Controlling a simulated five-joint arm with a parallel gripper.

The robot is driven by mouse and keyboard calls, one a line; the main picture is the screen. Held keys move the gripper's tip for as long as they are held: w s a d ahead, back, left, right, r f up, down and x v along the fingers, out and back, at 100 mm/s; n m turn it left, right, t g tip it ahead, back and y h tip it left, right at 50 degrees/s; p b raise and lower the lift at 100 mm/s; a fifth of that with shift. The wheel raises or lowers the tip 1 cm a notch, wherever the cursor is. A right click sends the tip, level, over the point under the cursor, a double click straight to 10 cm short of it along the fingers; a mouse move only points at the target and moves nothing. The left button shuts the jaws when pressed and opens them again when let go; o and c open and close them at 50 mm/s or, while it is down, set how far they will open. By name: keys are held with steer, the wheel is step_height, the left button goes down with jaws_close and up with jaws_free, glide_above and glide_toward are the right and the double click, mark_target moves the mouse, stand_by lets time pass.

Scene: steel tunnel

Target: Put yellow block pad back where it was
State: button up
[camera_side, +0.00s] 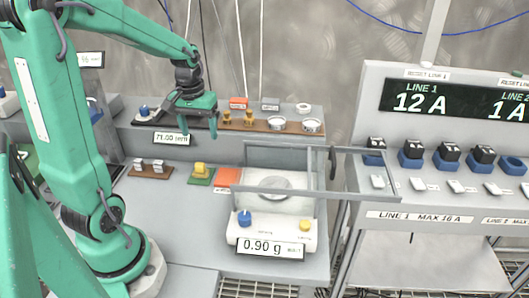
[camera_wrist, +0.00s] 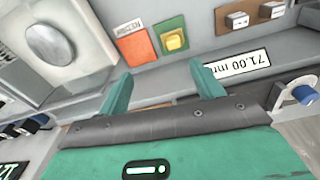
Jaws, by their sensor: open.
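The yellow block (camera_side: 200,170) sits on a green pad (camera_side: 201,181) on the grey bench, left of the scale. In the wrist view the yellow block (camera_wrist: 175,41) rests on the green pad (camera_wrist: 172,36), beside an orange-red pad (camera_wrist: 134,47). My gripper (camera_side: 199,132) is open and empty. It hangs above and behind the block, near the raised back shelf. In the wrist view its two fingers (camera_wrist: 163,92) stand apart with nothing between them, and the block lies beyond them, apart from both.
A scale (camera_side: 270,225) reading 0.90 g stands right of the block, with clear shield panels. Two metal blocks (camera_side: 149,166) sit on a brown board at left. Brass weights (camera_side: 237,118) stand on the back shelf. A panel (camera_side: 412,215) with several blue-based switches is at right.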

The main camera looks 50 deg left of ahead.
steer(key=s+d+r+m+t, duration=0.2)
steer(key=s+d+r+m, duration=0.2)
steer(key=d, duration=0.4)
steer(key=s+d+r+m+t, duration=0.3)
steer(key=d+r, duration=0.1)
steer(key=d, duration=0.5)
steer(key=shift+s+r+m, duration=0.25)
steer(key=shift+s+m, duration=0.1)
steer(key=shift+m, duration=0.05)
